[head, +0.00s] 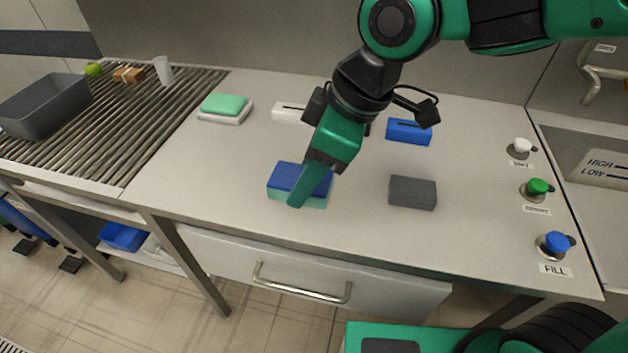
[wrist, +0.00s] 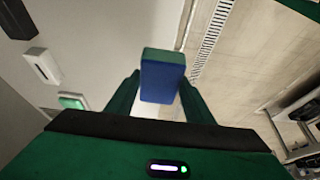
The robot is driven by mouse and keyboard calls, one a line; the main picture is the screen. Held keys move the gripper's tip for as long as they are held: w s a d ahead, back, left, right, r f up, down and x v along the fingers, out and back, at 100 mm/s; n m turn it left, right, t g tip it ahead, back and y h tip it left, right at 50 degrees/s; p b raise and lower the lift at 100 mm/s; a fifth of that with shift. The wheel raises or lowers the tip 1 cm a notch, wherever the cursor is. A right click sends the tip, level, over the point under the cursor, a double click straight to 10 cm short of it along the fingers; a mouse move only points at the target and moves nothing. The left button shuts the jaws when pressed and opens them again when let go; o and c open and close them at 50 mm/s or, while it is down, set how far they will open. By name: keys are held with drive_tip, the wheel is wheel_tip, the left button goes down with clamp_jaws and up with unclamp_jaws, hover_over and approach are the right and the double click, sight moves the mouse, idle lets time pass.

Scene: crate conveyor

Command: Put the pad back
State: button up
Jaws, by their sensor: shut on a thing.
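A two-layer pad (head: 284,174), blue above and teal-green below, is between the fingers of my gripper (head: 302,190) over the front middle of the counter. In the wrist view the pad (wrist: 162,82) fills the gap between the two dark green fingers, and my gripper is shut on it. One finger hides part of the pad in the head view. I cannot tell whether the pad touches the counter. Another pad, light green (head: 225,104), lies on a white base at the counter's left.
A slotted white box (head: 288,112) and a slotted blue box (head: 407,132) stand behind my gripper. A dark grey block (head: 412,193) sits to its right. Several knobs line the right edge. A grey crate (head: 45,118) is on the rollers at left.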

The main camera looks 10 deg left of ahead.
drive_tip(key=shift+s+a, duration=0.1)
drive_tip(key=shift+a, duration=0.1)
drive_tip(key=shift+w+f, duration=0.25)
drive_tip(key=w+f, duration=0.2)
drive_tip(key=w, duration=0.1)
drive_tip(key=w+f, duration=0.2)
drive_tip(key=w, duration=0.2)
drive_tip(key=w+f, duration=0.2)
drive_tip(key=w, duration=0.1)
drive_tip(key=shift+w+d+f, duration=0.15)
drive_tip(key=shift+w+f, duration=0.05)
drive_tip(key=shift+w, duration=0.15)
drive_tip(key=shift+w+f, duration=0.15)
drive_tip(key=shift+f, duration=1.95)
drive_tip(key=o, duration=1.1)
drive_tip(key=shift+f, duration=0.1)
